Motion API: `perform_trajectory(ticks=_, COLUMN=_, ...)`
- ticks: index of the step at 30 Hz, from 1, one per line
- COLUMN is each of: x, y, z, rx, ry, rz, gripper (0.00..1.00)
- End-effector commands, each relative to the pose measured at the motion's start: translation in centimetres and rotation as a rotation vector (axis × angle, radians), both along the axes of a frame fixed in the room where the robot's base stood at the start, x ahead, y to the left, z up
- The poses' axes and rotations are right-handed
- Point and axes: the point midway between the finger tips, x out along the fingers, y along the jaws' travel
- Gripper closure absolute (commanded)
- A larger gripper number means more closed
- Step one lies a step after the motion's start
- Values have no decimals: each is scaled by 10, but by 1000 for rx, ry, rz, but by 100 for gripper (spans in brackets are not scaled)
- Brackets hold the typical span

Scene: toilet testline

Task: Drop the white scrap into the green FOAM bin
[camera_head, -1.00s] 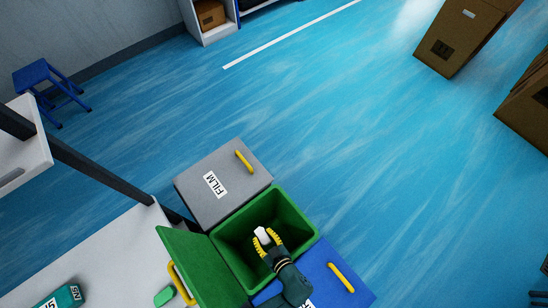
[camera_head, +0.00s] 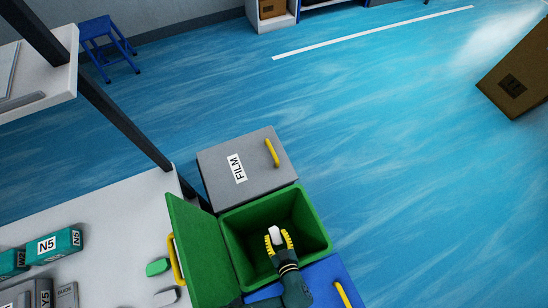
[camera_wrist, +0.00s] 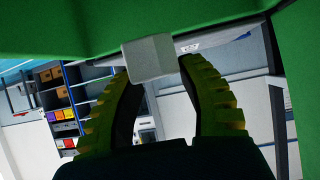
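The green bin (camera_head: 318,222) stands open, its green lid (camera_head: 196,250) swung up on the left side; no FOAM label is readable. My gripper (camera_head: 277,236) is over the bin's opening, pointing into it. The small white scrap (camera_head: 274,232) is between its yellow ribbed fingertips. In the wrist view the scrap (camera_wrist: 148,58) looks pinched at the tips of my gripper (camera_wrist: 155,70), with green bin walls around the upper and right edges. The bin's floor is partly hidden by my gripper.
A closed grey FILM bin (camera_head: 225,185) adjoins the green bin behind, and a closed blue bin (camera_head: 325,275) adjoins it in front. A white table (camera_head: 110,225) with teal boxes (camera_head: 55,245) is at left. A blue stool (camera_head: 105,45) stands farther back.

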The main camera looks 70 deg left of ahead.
Motion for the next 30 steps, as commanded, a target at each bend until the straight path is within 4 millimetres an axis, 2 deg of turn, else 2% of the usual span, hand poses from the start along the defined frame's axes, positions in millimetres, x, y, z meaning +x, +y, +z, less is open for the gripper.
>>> perform_trajectory(ticks=1, x=0, y=0, z=0, rx=0, ry=0, rz=0, gripper=48)
perform_trajectory(ticks=3, x=0, y=0, z=0, rx=0, ry=0, rz=0, gripper=35)
perform_trajectory(ticks=4, x=0, y=0, z=0, rx=0, ry=0, rz=0, gripper=32)
perform_trajectory(ticks=12, x=0, y=-1, z=0, rx=0, ry=0, rz=0, gripper=32)
perform_trajectory(ticks=16, x=1, y=-9, z=4, rx=0, ry=-2, rz=-4, gripper=32)
perform_trajectory(ticks=19, x=1, y=-23, z=12, rx=-1, ry=-2, rz=-7, gripper=32)
perform_trajectory(ticks=27, x=2, y=-84, z=45, rx=-3, ry=-2, rz=-7, gripper=32)
perform_trajectory(ticks=30, x=2, y=-97, z=53, rx=-1, ry=-1, rz=-4, gripper=32)
